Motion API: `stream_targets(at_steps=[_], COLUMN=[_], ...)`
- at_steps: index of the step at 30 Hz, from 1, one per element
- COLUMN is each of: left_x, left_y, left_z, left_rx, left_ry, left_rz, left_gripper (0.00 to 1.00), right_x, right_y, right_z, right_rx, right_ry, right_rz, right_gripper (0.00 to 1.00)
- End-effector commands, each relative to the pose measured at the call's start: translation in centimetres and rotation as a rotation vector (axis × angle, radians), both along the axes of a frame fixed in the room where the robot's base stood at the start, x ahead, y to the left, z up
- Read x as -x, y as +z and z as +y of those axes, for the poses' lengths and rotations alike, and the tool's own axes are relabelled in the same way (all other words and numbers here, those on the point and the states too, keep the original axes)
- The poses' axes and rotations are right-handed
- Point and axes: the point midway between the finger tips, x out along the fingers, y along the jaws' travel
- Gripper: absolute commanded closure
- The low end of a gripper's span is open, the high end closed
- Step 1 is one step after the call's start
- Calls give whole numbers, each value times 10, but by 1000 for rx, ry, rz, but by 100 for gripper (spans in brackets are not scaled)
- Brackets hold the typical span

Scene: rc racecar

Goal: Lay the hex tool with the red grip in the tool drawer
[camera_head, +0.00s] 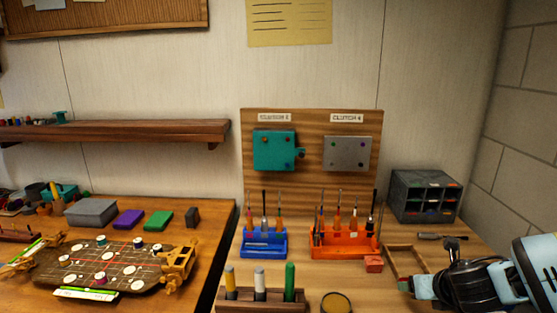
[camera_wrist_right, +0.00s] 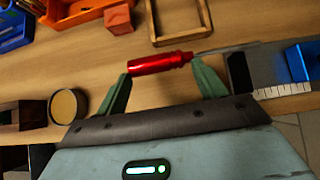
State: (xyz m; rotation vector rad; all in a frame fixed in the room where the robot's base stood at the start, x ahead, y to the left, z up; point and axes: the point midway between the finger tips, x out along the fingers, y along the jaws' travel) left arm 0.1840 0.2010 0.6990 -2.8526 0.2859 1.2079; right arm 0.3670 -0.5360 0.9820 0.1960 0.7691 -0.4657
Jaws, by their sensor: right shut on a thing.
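The hex tool with the red grip (camera_wrist_right: 160,63) shows in the right wrist view, its thin metal shaft pointing right. My right gripper (camera_wrist_right: 162,68) is shut on it, with the red grip lengthwise between the two green fingers. In the head view my right arm is at the lower right, and I cannot make out the tool there. A shallow open wooden frame (camera_head: 405,262) lies on the bench beside it; it also shows in the wrist view (camera_wrist_right: 153,24), beyond the tool. I cannot tell whether it is the tool drawer. My left gripper is not in view.
A dark cabinet of small compartments (camera_head: 426,195) stands at the back right, with a dark-handled tool (camera_head: 430,236) before it. Orange (camera_head: 343,241) and blue (camera_head: 264,243) tool racks, a red block (camera_head: 374,264) and a round tin (camera_head: 336,302) stand on the bench.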

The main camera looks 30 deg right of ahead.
Motion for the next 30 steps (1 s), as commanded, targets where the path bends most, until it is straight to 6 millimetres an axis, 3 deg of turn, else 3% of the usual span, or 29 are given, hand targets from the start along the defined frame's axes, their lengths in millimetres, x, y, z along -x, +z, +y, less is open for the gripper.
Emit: stream_targets(at_steps=[8, 14, 24, 30], left_x=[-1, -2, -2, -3], left_y=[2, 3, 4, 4], left_z=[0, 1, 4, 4], left_rx=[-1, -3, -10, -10], left_ry=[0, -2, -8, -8], left_rz=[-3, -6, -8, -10], left_gripper=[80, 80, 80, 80], right_x=[-32, -50, -62, -56], right_y=[-7, -3, 30, 52], right_z=[71, 135, 255, 305], right_rx=[-9, -7, -2, 1], right_ry=[30, 86, 297, 433], right_rz=[-8, -7, -8, -5], right_gripper=[53, 53, 53, 53])
